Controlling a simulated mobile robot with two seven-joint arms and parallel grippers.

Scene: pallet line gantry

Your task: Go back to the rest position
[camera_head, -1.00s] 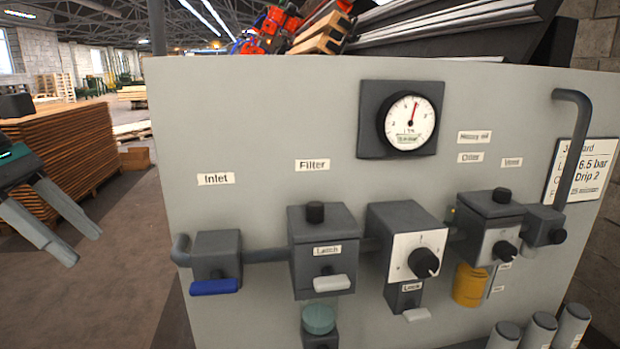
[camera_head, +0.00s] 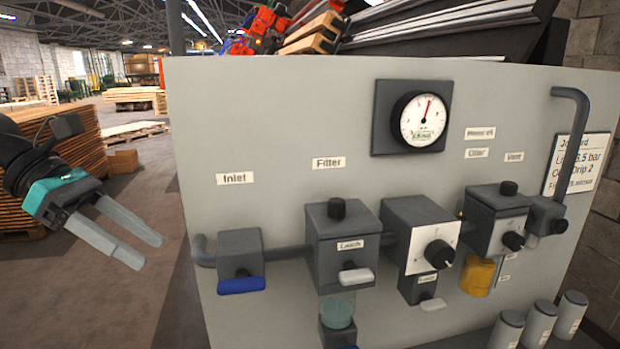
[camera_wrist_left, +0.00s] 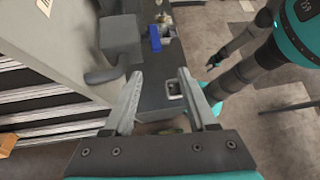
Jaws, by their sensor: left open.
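My left gripper (camera_head: 148,254) is in the head view at the left, in the air beside the grey panel (camera_head: 270,110). Its two fingers are apart, with nothing between them. In the left wrist view the left gripper (camera_wrist_left: 158,95) also shows open and empty, with the panel's edge and the blue inlet handle (camera_wrist_left: 155,38) beyond it. In the head view the same blue inlet handle (camera_head: 241,285) hangs under the inlet block, to the right of the gripper and apart from it. My right gripper cannot be made out in the head view.
The panel carries a gauge (camera_head: 422,119), a filter block (camera_head: 340,240), a regulator with a knob (camera_head: 438,254) and a yellow oiler bowl (camera_head: 477,276). Grey cylinders (camera_head: 540,325) stand at lower right. Stacked planks (camera_head: 75,150) are behind my left arm.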

